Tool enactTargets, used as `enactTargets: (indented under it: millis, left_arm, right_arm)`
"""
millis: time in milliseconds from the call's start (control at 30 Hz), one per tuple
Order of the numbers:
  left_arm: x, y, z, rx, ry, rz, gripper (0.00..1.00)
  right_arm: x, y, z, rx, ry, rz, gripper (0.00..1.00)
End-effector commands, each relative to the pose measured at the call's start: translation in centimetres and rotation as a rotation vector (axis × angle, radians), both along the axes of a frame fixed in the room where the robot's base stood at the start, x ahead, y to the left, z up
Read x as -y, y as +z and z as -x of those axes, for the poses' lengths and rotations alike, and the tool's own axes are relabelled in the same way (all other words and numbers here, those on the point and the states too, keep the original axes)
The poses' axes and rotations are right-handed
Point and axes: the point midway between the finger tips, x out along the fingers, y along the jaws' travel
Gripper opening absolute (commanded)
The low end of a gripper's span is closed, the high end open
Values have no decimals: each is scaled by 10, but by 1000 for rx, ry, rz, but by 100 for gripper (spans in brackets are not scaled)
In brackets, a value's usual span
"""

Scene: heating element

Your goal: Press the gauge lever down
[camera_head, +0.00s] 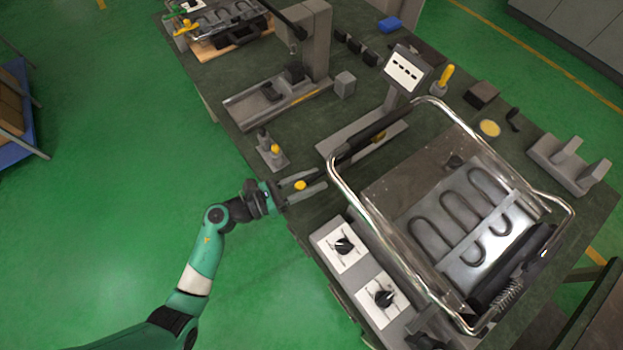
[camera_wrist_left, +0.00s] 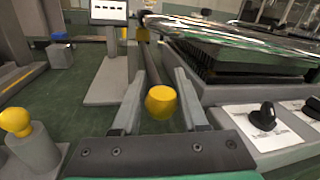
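The gauge (camera_head: 405,70) has a grey stand and a white display panel with dark marks; it also shows in the left wrist view (camera_wrist_left: 108,11). Its dark lever (camera_head: 358,144) reaches out toward my left gripper and ends in a yellow knob (camera_head: 300,185). In the left wrist view the knob (camera_wrist_left: 161,102) sits between the two grey fingers, with a gap visible on each side. My left gripper (camera_head: 307,186) is open, its fingers on either side of the knob. Whether either finger touches the knob is not clear. My right gripper is not in view.
A heating unit with a chrome frame (camera_head: 335,185) and dial panels (camera_head: 343,246) stands right of my left gripper. A small grey stand with a yellow knob (camera_head: 274,150) is close by on the left. Other fixtures fill the dark green table. Open floor lies left.

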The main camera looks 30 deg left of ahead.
Motion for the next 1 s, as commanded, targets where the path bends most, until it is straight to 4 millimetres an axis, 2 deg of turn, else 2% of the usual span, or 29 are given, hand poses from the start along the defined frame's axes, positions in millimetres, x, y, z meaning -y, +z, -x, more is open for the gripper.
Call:
enactTargets:
  millis: [33,100,133,1000]
  left_arm:
    - [1,0,0,1,-3,1,14]
    - [1,1,0,1,-4,1,2]
    - [1,1,0,1,-4,1,0]
    - [3,2,1,3,-11,2,0]
  right_arm:
    - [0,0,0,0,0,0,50]
    - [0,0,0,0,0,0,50]
    - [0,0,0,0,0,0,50]
    - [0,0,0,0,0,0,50]
